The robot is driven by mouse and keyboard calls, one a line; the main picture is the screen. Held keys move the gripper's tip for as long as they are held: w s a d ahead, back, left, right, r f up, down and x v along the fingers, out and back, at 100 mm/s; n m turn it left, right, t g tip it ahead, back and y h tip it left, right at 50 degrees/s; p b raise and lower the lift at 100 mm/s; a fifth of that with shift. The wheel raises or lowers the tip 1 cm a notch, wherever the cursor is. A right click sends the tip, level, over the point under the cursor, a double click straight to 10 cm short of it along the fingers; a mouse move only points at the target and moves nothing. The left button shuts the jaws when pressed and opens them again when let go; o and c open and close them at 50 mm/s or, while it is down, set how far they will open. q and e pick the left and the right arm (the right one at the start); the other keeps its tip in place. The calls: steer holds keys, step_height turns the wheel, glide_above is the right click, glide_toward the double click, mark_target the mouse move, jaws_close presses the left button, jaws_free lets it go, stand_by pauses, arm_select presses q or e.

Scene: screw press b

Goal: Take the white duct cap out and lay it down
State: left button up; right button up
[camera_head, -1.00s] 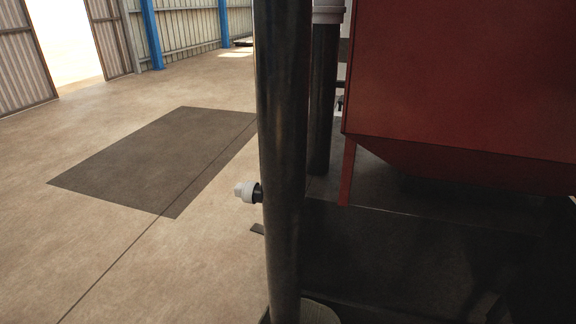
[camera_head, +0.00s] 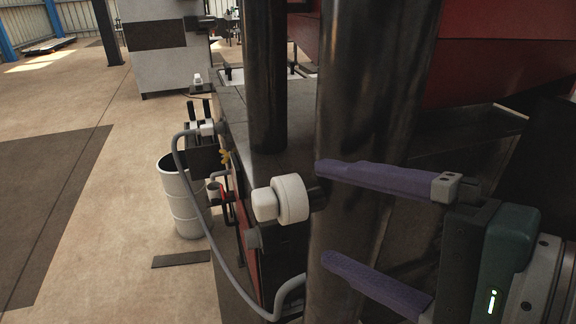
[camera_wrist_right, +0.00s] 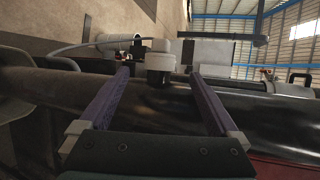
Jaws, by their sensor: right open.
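The white duct cap (camera_head: 285,200) sits on a short dark stub at the left side of a thick black upright duct (camera_head: 365,120). It has a wide round collar and a smaller knob pointing left. My right gripper (camera_head: 324,214) comes in from the right, open and empty, with its two purple fingers over the black duct. Its tips are just short of the cap and apart from it. In the right wrist view the cap (camera_wrist_right: 159,58) stands beyond and between the fingertips (camera_wrist_right: 160,76). My left gripper is not in view.
A grey hose (camera_head: 190,195) loops left of the machine and ends near the lower duct. A white drum (camera_head: 180,205) stands on the floor behind it. A second black column (camera_head: 266,80) and a red hopper (camera_head: 470,50) are behind. Open floor lies left.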

mark_target(301, 206)
steer(key=x, duration=0.8)
steer(key=shift+w+a, duration=0.15)
steer(key=shift+a, duration=0.05)
jaws_close()
stand_by(1.0)
